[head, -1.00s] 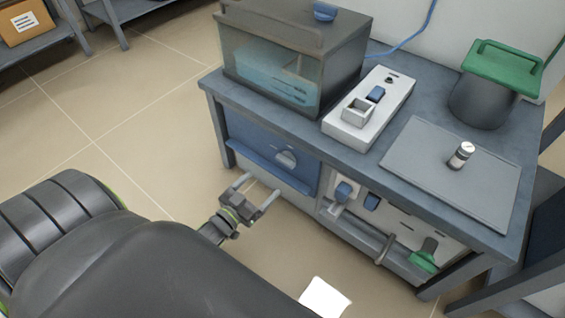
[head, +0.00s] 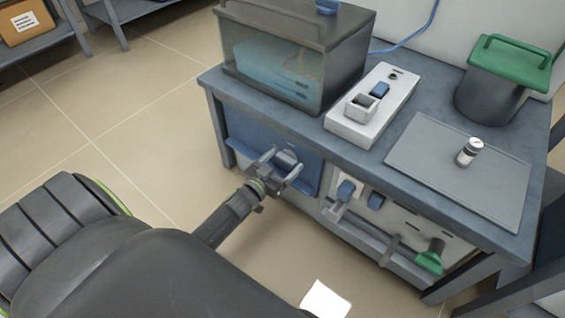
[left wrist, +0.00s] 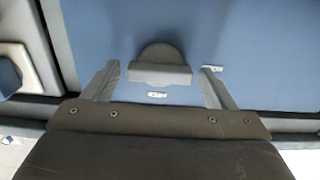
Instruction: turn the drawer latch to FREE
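The drawer latch (head: 287,157) is a grey round disc with a raised bar, on the blue drawer front (head: 240,132) under the bench top. In the left wrist view the latch (left wrist: 160,72) has its bar lying level across the picture. Two small pale labels sit on the panel, one below the bar (left wrist: 157,95) and one to its right (left wrist: 211,69); I cannot read them. My left gripper (head: 280,164) is open in front of the latch. Its fingers stand on either side of the bar, with gaps in the wrist view (left wrist: 160,77). My right gripper is out of view.
Right of the drawer is a panel with a blue-knobbed valve (head: 346,190) and a green handle (head: 429,262). A glass-fronted box (head: 275,75), a white switch unit (head: 370,118) and a green-lidded bin (head: 490,95) stand on the bench. The floor at left is clear.

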